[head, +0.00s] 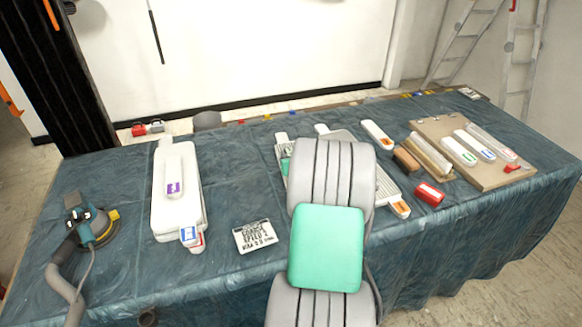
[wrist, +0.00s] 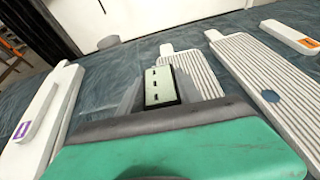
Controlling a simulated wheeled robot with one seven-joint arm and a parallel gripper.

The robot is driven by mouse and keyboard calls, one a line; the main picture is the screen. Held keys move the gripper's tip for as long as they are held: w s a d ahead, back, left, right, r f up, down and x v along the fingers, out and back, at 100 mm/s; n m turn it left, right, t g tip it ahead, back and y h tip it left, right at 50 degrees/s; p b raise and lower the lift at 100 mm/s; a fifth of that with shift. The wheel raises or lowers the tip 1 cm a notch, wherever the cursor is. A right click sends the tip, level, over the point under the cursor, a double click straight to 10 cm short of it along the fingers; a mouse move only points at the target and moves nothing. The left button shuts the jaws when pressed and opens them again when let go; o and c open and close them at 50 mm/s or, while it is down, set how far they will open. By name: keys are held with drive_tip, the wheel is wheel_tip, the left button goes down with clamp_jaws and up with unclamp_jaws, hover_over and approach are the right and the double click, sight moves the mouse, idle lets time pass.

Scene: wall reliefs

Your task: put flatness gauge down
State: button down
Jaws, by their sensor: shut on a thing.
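In the wrist view my gripper (wrist: 168,84) is shut on a small dark block with a pale face bearing a column of black dashes, which looks like the flatness gauge (wrist: 160,86). The gauge sits between the two grey fingers, over or near the blue-green table cover (wrist: 140,55). I cannot tell whether its underside touches the cover. A white ribbed board (wrist: 183,63) lies just behind it. In the head view my arm hides the gripper and most of the gauge.
On the covered table (head: 225,135), white long-handled boards (head: 188,210) lie left and a printed card (head: 255,236) lies front centre. A sander (head: 95,228) stands far left. A red block (head: 429,194) and a brown board (head: 478,172) with white tools are right. Cover between left boards and card is clear.

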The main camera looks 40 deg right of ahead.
drive_tip(key=w+d+f, duration=0.1)
drive_tip(key=f, duration=0.1)
drive_tip(key=w+d+f, duration=0.2)
drive_tip(key=w+f, duration=0.1)
drive_tip(key=shift+f, duration=0.3)
wheel_tip(320, 180, down, 3)
drive_tip(key=shift+d+r+p, duration=0.1)
drive_tip(key=shift+r+p, duration=0.05)
drive_tip(key=shift+p, duration=0.4)
drive_tip(key=shift+f, duration=0.3)
drive_tip(key=shift+f, duration=0.1)
drive_tip(key=shift+f+b, duration=0.15)
drive_tip(key=shift+b, duration=0.15)
drive_tip(key=c, duration=0.8)
unclamp_jaws()
